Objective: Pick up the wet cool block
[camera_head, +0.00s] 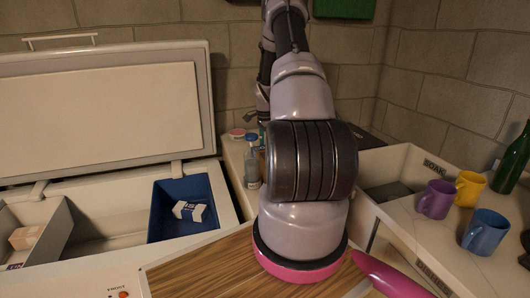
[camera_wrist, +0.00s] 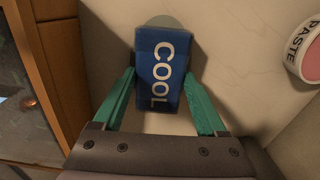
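In the wrist view a blue block (camera_wrist: 163,75) with white letters COOL lies between the two teal fingers of my gripper (camera_wrist: 162,85). A finger stands along each long side of the block, at or very near its sides. I cannot tell whether the fingers press on it. A pale grey-green round patch (camera_wrist: 163,21) shows past the block's far end, on the light surface. In the head view my arm hides the gripper and this block.
A pot marked PASTE (camera_wrist: 302,52) stands right of the gripper. An open chest (camera_head: 105,240) at left has a blue compartment (camera_head: 163,230) holding a white-and-blue block (camera_head: 188,210). A bottle (camera_head: 250,168) stands beside my arm. Mugs (camera_head: 437,200) and a green bottle (camera_head: 512,160) stand at right.

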